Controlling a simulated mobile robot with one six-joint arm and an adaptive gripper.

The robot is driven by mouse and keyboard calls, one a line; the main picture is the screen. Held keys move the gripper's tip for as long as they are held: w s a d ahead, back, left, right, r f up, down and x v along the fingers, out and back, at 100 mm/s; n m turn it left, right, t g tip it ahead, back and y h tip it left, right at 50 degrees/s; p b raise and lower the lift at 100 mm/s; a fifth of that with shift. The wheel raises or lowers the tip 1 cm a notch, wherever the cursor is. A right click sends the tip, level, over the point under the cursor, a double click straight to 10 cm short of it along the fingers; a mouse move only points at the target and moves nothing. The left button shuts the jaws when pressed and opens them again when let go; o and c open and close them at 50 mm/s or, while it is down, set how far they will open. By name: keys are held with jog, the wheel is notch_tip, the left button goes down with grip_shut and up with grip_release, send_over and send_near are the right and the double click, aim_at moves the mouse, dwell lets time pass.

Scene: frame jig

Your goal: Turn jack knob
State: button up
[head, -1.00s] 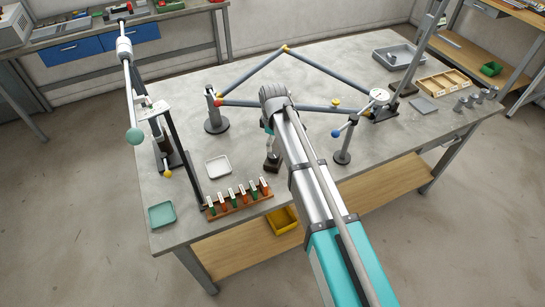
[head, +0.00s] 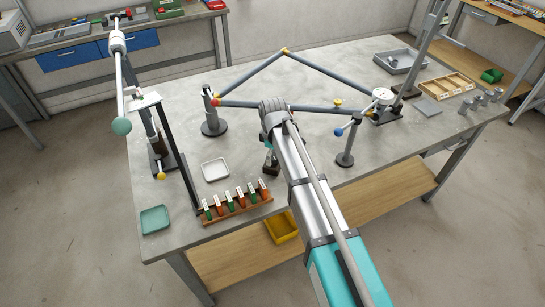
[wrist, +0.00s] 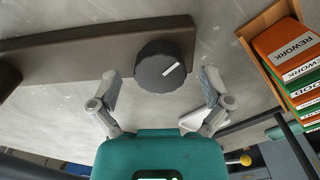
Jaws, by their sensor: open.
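The jack knob is a round, dark, ridged knob (wrist: 163,68) with a white line across its face, seen in the wrist view. It sits at the end of a dark brown bar (wrist: 90,50). My gripper (wrist: 160,87) is open, with one grey finger to the left and one to the right of the knob. The fingertips are near the knob's lower half, with gaps on both sides and no visible contact. In the head view my arm reaches over the bench and covers most of this spot, so the knob is not clear there.
A rack of labelled cards (head: 238,200) stands near the bench's front edge, beside a white tray (head: 215,170). A grey tube frame (head: 240,103) spans the bench behind my arm. A dial gauge (head: 382,97) and a blue-tipped post (head: 344,157) stand to the right.

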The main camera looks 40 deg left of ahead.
jog(key=shift+c, duration=0.3)
jog(key=c, duration=1.1)
jog(key=shift+m, duration=0.3)
jog(key=m, duration=0.9)
jog(key=shift+m, duration=0.3)
jog(key=m, duration=1.1)
jog(key=shift+m, duration=0.3)
